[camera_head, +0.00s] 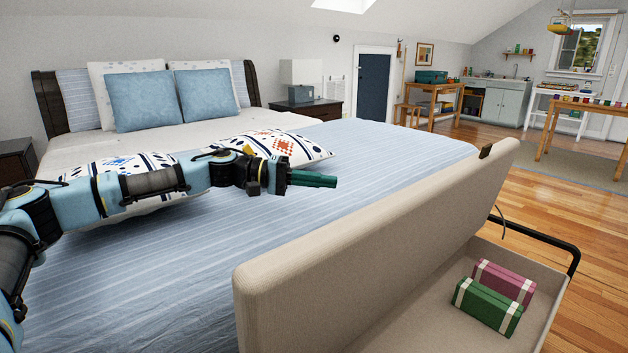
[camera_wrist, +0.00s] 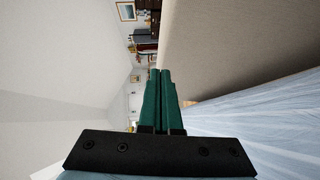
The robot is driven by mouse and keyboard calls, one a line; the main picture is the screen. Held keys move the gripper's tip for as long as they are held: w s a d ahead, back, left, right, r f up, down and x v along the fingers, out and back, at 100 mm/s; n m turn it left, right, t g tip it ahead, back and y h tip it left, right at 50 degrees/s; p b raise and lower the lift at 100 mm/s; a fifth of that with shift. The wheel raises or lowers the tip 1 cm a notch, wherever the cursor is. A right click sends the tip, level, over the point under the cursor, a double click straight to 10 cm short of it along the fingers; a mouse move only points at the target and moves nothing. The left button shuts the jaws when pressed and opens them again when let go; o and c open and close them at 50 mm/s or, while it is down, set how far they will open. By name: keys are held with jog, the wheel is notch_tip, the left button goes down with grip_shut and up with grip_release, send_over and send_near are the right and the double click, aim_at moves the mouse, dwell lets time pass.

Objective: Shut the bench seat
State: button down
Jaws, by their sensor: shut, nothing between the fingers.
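The bench at the foot of the bed has its beige padded seat (camera_head: 380,232) raised and tilted up, with its back toward the bed. The open bench box (camera_head: 425,312) below shows its inside. The raised seat also fills the upper right of the wrist view (camera_wrist: 240,50). My gripper (camera_head: 334,181) is over the bed, on the bed side of the raised seat and apart from it. Its green fingers are together and empty, as the wrist view also shows (camera_wrist: 161,72). The hinge side of the seat is hidden in the head view.
A green box (camera_head: 487,307) and a pink box (camera_head: 505,282) with white bands lie inside the bench. A black bar (camera_head: 545,238) runs round the bench's far end. The bed (camera_head: 370,150) with patterned pillows (camera_head: 285,150) lies under my arm. Wood floor is clear at right.

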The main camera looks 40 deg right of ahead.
aim_at(381, 195)
jog(key=s+d, duration=0.1)
jog(key=s, duration=0.1)
jog(key=s+d+p, duration=0.1)
jog(key=s, duration=0.2)
jog(key=s+d+f, duration=0.1)
jog(key=s, duration=0.1)
jog(key=shift+s+d, duration=0.35)
